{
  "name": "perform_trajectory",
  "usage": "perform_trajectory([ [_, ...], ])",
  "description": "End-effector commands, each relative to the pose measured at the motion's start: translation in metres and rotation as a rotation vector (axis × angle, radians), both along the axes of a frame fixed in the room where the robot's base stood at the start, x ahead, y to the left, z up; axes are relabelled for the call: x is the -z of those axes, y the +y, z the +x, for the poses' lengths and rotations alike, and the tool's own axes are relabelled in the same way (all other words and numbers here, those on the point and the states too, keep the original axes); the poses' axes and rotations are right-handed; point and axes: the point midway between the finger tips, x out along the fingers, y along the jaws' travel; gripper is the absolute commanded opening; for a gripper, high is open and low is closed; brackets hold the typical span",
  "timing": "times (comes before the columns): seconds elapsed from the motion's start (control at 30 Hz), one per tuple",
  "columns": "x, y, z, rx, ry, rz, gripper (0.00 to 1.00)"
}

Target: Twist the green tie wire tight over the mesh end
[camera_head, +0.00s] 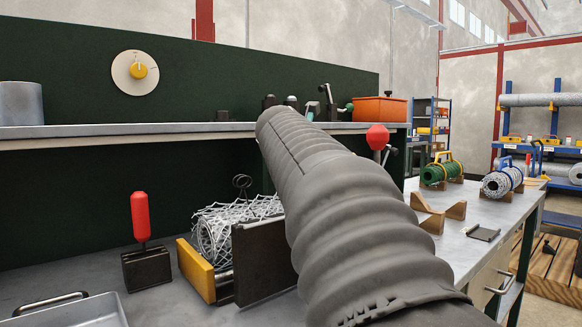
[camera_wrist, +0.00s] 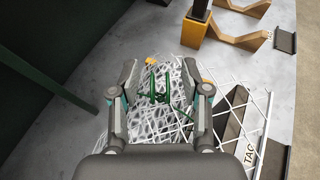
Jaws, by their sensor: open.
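In the wrist view my gripper (camera_wrist: 160,76) is open, one finger on each side of the green tie wire (camera_wrist: 158,92). The wire's upright ends show between the fingers, and a strand runs off to the right over the mesh. I cannot tell whether either finger touches it. The white wire mesh (camera_wrist: 225,90) lies below. In the head view the mesh roll (camera_head: 215,238) lies on the bench beside a dark upright plate (camera_head: 262,262). My sleeved arm hides my gripper there, and the green wire cannot be made out.
A yellow block (camera_head: 196,268) stands at the roll's near end. A red-handled tool (camera_head: 140,217) stands upright in a dark block (camera_head: 146,269) to the left. A metal tray (camera_head: 72,312) is at lower left. Wooden cradles (camera_head: 437,212) and finished rolls (camera_head: 440,172) are at right.

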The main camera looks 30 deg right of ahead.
Motion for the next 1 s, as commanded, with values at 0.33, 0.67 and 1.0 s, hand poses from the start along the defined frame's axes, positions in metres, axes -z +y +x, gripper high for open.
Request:
perform_trajectory([
  [0.33,0.0000,0.0004,0.0000,0.000,0.000,0.000,0.00],
  [0.67,-0.0014,0.0012,0.0009,0.046,0.002,0.000,0.00],
  [1.0,-0.0035,0.0013,0.0018,0.282,0.004,0.000,0.00],
])
